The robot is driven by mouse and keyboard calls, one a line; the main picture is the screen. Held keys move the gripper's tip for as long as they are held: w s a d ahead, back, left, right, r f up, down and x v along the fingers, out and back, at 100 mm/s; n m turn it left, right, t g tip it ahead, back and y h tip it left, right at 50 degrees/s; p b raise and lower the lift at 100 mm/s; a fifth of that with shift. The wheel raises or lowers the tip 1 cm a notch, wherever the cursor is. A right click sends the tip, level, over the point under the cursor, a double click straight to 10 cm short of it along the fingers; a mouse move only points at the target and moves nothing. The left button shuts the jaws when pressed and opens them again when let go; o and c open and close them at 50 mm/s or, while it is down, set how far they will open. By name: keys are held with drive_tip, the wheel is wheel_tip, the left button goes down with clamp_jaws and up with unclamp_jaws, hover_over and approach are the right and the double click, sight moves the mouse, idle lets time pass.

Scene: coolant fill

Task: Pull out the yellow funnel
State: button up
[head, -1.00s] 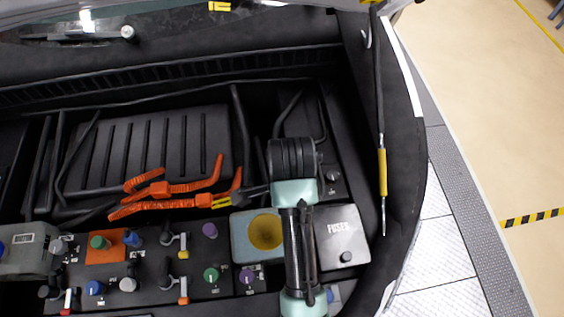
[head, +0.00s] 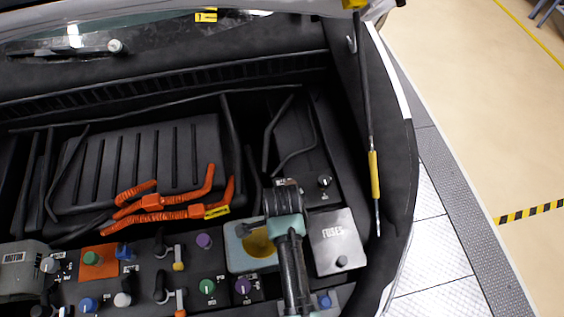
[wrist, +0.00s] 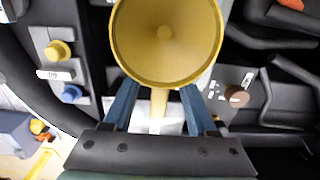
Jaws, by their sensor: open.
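The yellow funnel (head: 261,243) sits in the blue-grey reservoir (head: 236,258) near the front of the engine bay. My arm covers part of its right side in the head view. In the wrist view the funnel's round bowl (wrist: 166,40) fills the top middle, with a narrow yellow part (wrist: 158,103) reaching toward my palm. My gripper (wrist: 158,92) is open, with one blue finger on each side of that narrow part. Gaps show between the fingers and it.
The grey fuse box (head: 337,240) stands close to the right of the reservoir. A panel of several knobs and levers (head: 160,275) lies to the left. Orange cables (head: 170,207) run behind. The bay's right rim and a yellow-and-black strut (head: 374,170) bound the right side.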

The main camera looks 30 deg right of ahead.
clamp_jaws()
drive_tip(key=c, duration=0.6)
unclamp_jaws()
drive_tip(key=shift+c, duration=0.2)
clamp_jaws()
drive_tip(key=shift+r+p, duration=0.4)
drive_tip(key=shift+p, duration=0.1)
drive_tip(key=shift+r+p, duration=2.3)
drive_tip(key=shift+p, duration=0.15)
